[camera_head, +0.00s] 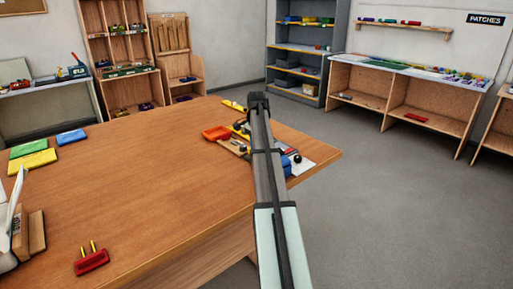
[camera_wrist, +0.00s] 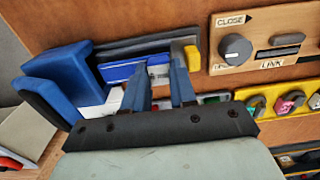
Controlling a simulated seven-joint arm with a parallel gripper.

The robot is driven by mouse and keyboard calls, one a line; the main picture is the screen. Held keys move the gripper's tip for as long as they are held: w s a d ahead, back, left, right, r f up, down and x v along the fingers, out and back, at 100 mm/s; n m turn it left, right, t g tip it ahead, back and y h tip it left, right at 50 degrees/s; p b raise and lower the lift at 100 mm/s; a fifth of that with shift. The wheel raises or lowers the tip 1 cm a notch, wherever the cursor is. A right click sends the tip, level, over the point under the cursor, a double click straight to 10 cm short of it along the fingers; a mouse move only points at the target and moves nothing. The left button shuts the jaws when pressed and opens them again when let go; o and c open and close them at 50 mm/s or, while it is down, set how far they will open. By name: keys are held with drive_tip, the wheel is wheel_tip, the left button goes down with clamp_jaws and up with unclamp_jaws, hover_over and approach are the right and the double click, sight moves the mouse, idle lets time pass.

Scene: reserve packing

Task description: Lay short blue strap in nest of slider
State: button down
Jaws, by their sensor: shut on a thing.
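A short blue strap (camera_wrist: 122,71) with a pale band shows in the wrist view, lying along a grey slider (camera_wrist: 150,45) with a yellow end block (camera_wrist: 192,58). My gripper (camera_wrist: 160,72) reaches down over the strap with its two fingers on either side of the pale band, shut on it. The strap looks level with the slider's nest, but I cannot tell whether it touches the bottom. In the head view my arm hides the gripper and the strap.
A wooden panel with a dark knob (camera_wrist: 235,47) and LINK lettering is right of the slider. A large blue piece (camera_wrist: 55,65) stands close on the left. Yellow fittings (camera_wrist: 258,106) are at lower right.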

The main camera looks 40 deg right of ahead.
drive_tip(key=shift+f, duration=0.7)
idle(1.6)
drive_tip(key=c, duration=0.8)
unclamp_jaws()
drive_tip(key=shift+c, duration=0.4)
drive_tip(key=shift+o, duration=0.9)
drive_tip(key=shift+w, duration=0.1)
drive_tip(key=shift+w+r, duration=0.1)
drive_tip(key=shift+r, duration=0.1)
drive_tip(key=shift+c, duration=0.4)
